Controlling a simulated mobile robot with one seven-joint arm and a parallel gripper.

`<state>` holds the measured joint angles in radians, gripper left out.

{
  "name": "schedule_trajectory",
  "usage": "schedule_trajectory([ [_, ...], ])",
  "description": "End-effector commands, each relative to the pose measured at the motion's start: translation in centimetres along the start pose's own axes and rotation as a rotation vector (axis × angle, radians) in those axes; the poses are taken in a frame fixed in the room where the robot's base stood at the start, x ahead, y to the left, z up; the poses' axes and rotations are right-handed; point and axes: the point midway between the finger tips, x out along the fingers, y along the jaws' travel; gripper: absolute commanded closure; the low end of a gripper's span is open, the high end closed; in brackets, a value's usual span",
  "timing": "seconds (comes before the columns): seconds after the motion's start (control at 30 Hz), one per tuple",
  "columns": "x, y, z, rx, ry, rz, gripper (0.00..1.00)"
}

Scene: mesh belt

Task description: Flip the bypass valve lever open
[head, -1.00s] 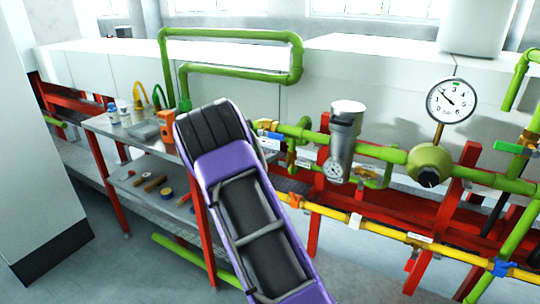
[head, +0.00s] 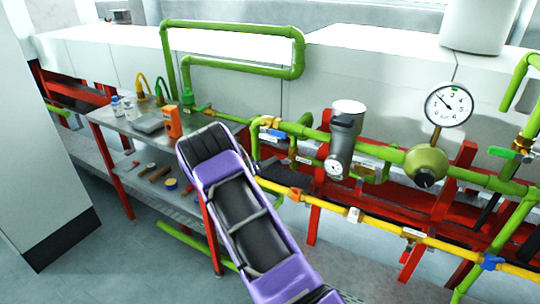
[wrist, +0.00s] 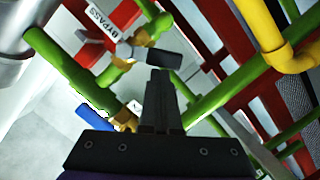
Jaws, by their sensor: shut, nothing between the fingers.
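In the wrist view, a white BYPASS label (wrist: 108,17) sits at the upper left. Below it is a brass valve on a green pipe, with a lever whose dark grey grip (wrist: 158,57) points right. My gripper (wrist: 160,74) is shut and empty, with its fingertips just below this grip in the picture. I cannot tell whether they touch it. In the head view, the purple and black end of my arm hides my gripper, and I cannot make out the bypass lever clearly.
A blue-handled brass valve (wrist: 122,118) is close to the left of my fingers. A yellow pipe (wrist: 275,45) runs at the upper right. In the head view, a pressure gauge (head: 448,104) stands right of a grey cylinder (head: 343,140). A workbench (head: 115,128) with tools is left.

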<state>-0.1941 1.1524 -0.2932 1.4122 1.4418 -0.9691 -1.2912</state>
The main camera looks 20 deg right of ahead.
Motion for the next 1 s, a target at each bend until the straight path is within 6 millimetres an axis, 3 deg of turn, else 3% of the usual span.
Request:
schedule_trajectory([
  [0.7,0.9,-1.1,3.5,-0.631,-0.003,0.160,1.00],
  [1.0,0.9,-0.9,3.3,-0.641,-0.001,0.161,1.00],
])
